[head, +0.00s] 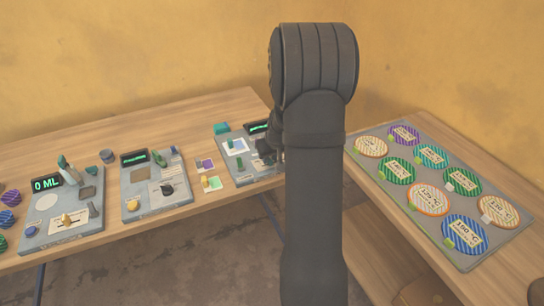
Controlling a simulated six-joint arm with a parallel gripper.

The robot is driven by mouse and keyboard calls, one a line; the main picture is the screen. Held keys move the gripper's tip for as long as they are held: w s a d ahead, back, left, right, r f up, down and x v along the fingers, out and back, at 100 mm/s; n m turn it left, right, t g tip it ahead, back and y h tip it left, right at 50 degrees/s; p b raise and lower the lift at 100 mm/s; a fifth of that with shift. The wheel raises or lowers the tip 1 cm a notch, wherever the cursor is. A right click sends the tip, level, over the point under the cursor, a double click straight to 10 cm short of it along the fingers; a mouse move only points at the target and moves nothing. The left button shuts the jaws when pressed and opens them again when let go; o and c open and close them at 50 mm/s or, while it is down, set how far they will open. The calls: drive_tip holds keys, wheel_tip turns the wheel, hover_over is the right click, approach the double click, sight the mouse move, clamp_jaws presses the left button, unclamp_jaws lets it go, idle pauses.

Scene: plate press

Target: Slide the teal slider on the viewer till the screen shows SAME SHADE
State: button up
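A grey panel (246,178), which looks like the viewer, sits at the right end of the long wooden table. It carries a dark screen (258,127) with green text too small to read and partly hidden by my arm. A white-framed square (237,147) lies on its left half. A small green piece (240,163) stands below that square; I cannot tell if it is the teal slider. My gripper (266,152) is at the panel's right side, mostly hidden behind my arm. Its fingers and any contact cannot be made out.
Coloured cards (212,184) lie left of the panel. Two more device panels stand further left, one with a screen (46,183) reading "0 ML". A teal block (221,128) is behind the viewer. A mat (462,262) with several striped discs lies on the right table.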

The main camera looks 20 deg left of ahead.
drive_tip(key=shift+o, duration=0.7)
drive_tip(key=v, duration=1.7)
drive_tip(key=shift+r, duration=0.2)
drive_tip(key=x, duration=1.7)
drive_tip(key=shift+f, duration=0.2)
